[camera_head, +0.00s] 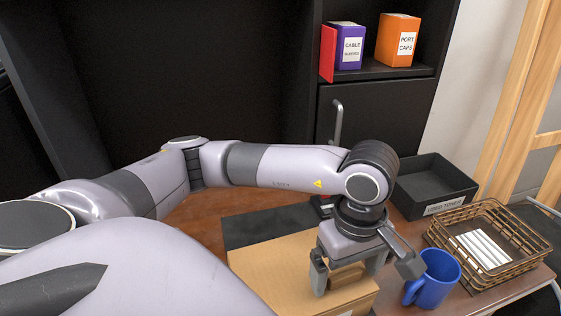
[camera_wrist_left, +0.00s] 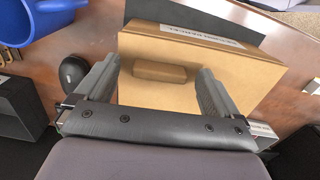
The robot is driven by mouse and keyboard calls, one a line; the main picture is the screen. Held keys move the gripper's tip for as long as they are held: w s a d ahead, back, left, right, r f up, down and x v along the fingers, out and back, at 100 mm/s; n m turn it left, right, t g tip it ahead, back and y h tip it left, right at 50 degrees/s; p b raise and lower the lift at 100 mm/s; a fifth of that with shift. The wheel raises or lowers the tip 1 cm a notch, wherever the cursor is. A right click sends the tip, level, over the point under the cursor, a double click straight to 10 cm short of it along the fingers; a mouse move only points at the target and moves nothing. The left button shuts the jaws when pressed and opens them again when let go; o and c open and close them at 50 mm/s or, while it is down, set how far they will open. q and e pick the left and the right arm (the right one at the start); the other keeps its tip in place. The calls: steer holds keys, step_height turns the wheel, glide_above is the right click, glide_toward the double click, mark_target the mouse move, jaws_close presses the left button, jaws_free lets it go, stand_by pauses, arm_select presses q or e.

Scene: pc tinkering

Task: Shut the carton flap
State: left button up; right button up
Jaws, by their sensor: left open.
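A brown cardboard carton (camera_head: 265,268) sits on the table on a dark mat, partly behind my left gripper. The wrist view shows the carton (camera_wrist_left: 145,95) with a printed label strip along its far edge. A smaller raised cardboard piece (camera_head: 347,274) stands out from the carton; the wrist view shows it (camera_wrist_left: 160,72) between my fingers. I cannot tell whether it is the flap or part of it. My left gripper (camera_head: 346,280) is open above the carton, its fingers either side of this piece. Contact cannot be told. My right gripper is not in view.
A blue mug (camera_head: 434,280) stands close right of my left gripper. Behind it are a wire basket (camera_head: 515,255) with white items and a black tray (camera_head: 435,185). A cabinet (camera_head: 372,125) with orange and purple boxes stands behind. Some wooden table (camera_head: 215,212) shows left of the mat.

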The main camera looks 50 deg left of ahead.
arm_select(q)
steer(key=shift+r+p, duration=2.15)
steer(key=shift+r, duration=1.9)
step_height(320, 180, up, 7)
steer(key=shift+a, duration=0.1)
